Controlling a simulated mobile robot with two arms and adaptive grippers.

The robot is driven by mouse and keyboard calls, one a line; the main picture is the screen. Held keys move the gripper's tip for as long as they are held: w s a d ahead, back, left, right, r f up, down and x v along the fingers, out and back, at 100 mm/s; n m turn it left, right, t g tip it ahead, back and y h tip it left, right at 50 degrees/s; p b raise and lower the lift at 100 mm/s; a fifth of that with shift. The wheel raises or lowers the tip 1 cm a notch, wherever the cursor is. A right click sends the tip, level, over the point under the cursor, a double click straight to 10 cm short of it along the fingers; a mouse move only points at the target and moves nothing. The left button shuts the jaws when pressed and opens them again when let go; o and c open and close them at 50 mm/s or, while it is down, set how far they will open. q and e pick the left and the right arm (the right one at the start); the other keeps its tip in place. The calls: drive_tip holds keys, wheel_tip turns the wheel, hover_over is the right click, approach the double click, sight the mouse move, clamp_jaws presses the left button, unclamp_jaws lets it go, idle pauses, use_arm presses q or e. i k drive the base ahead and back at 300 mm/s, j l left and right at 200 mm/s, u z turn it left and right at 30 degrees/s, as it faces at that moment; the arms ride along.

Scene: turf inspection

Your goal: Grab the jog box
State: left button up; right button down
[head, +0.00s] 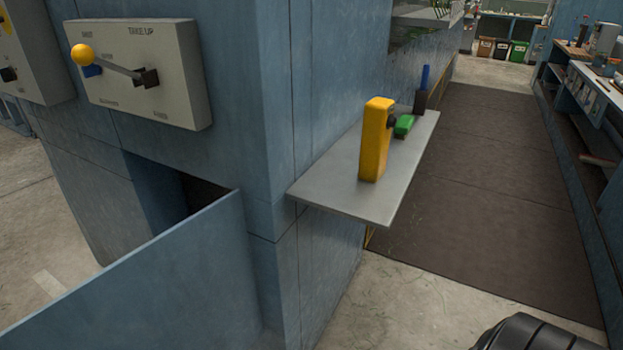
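A yellow upright box (376,140), which looks like the jog box, stands on a grey metal shelf (345,190) that sticks out from the blue machine wall. A small dark part shows at its right side, near the top. Its back is hidden. Neither gripper's fingers show in the head view, and nothing touches the yellow box. A black rounded part, probably of my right arm, shows at the bottom right edge, well apart from the shelf.
A green item (404,125) and a dark holder with a blue stick (424,80) stand behind the yellow box. A panel with a yellow-knobbed lever (82,54) is at the left. A dark mat (490,180) and a workbench (600,85) lie right. Floor before the shelf is clear.

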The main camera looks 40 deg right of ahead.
sight(376, 135)
drive_tip(key=z, duration=1.55)
